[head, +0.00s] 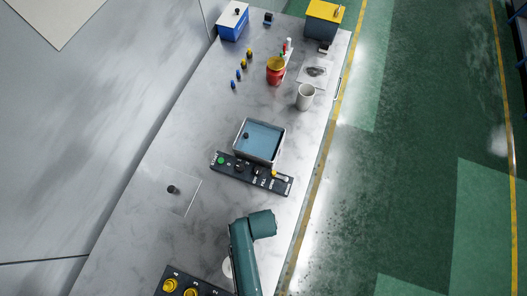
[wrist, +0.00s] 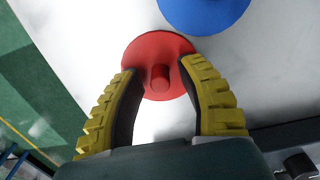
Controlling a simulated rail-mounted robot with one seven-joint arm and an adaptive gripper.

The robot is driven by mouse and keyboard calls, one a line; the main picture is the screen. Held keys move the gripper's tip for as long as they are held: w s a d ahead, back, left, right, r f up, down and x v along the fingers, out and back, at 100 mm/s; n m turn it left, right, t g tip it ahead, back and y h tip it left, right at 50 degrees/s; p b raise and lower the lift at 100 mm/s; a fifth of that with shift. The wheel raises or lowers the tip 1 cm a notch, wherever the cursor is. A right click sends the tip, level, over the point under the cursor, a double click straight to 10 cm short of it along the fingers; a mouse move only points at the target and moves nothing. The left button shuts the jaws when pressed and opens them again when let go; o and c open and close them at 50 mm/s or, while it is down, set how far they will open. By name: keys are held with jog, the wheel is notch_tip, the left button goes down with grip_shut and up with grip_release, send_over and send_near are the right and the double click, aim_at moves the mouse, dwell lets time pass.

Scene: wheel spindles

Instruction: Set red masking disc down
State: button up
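The red masking disc (wrist: 160,52) shows in the wrist view, flat, with a short red knob (wrist: 160,78) standing up from its middle. It appears to lie on a white surface (wrist: 90,40). My gripper (wrist: 158,68) has its two yellow ribbed fingers either side of the knob, overlapping the disc's edges in the picture. A gap shows between each finger and the knob, so the gripper is open. In the head view the teal arm hides the disc and the fingers.
A blue disc (wrist: 205,8) lies close beyond the red one. In the head view, a blue-lined tray (head: 262,137) and a black labelled strip (head: 248,173) stand on the bench. A panel with yellow knobs (head: 180,286) is at the near edge. A white cup (head: 305,97) stands farther back.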

grip_shut()
